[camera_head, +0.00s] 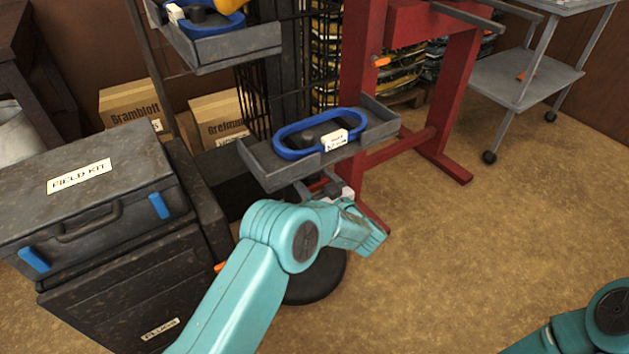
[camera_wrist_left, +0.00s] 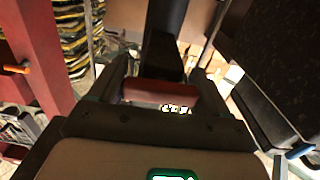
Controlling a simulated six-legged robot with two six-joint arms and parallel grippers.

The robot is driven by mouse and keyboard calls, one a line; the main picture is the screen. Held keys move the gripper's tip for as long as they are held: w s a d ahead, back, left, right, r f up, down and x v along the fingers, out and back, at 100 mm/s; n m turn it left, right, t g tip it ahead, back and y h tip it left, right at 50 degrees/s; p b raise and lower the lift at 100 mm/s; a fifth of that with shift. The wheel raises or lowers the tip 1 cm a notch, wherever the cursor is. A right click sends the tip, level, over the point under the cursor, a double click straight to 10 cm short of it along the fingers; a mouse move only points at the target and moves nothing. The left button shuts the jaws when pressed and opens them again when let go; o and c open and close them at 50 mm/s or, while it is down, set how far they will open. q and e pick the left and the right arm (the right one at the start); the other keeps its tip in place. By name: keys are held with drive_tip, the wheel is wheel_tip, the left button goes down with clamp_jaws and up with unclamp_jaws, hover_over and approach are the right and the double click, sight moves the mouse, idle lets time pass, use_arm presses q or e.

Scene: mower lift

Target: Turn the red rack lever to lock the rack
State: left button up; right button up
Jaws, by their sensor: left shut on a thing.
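The red rack lever (camera_wrist_left: 165,92) lies crosswise between the two fingers of my left gripper (camera_wrist_left: 160,84) in the left wrist view. The gripper is shut on it. In the head view, my left gripper (camera_head: 330,188) is just under the front of the lower grey rack tray (camera_head: 268,175), and only a small bit of red lever (camera_head: 318,185) shows there. The tray holds a blue-rimmed oval item (camera_head: 290,151) with a white label. My right gripper is out of view; only part of that teal arm shows at the lower right.
An upper tray (camera_head: 235,48) holds a similar blue item. A grey field kit case (camera_head: 120,165) sits on a dark cabinet at left. A red frame (camera_head: 360,80) stands behind the rack, and a grey cart (camera_head: 520,80) at back right. The floor at right is clear.

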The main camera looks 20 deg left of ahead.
use_arm(q)
drive_tip(key=n+b, duration=0.2)
drive_tip(key=n, duration=0.1)
drive_tip(key=shift+a+f, duration=0.1)
drive_tip(key=shift+f, duration=0.05)
drive_tip(key=n+b, duration=0.2)
drive_tip(key=n, duration=0.2)
drive_tip(key=n+b, duration=0.5)
drive_tip(key=shift+a+n, duration=0.1)
drive_tip(key=shift+n, duration=0.2)
drive_tip(key=shift+n+b, duration=0.45)
drive_tip(key=shift+n, duration=1.05)
drive_tip(key=shift+n+b, duration=0.35)
drive_tip(key=shift+n, duration=0.55)
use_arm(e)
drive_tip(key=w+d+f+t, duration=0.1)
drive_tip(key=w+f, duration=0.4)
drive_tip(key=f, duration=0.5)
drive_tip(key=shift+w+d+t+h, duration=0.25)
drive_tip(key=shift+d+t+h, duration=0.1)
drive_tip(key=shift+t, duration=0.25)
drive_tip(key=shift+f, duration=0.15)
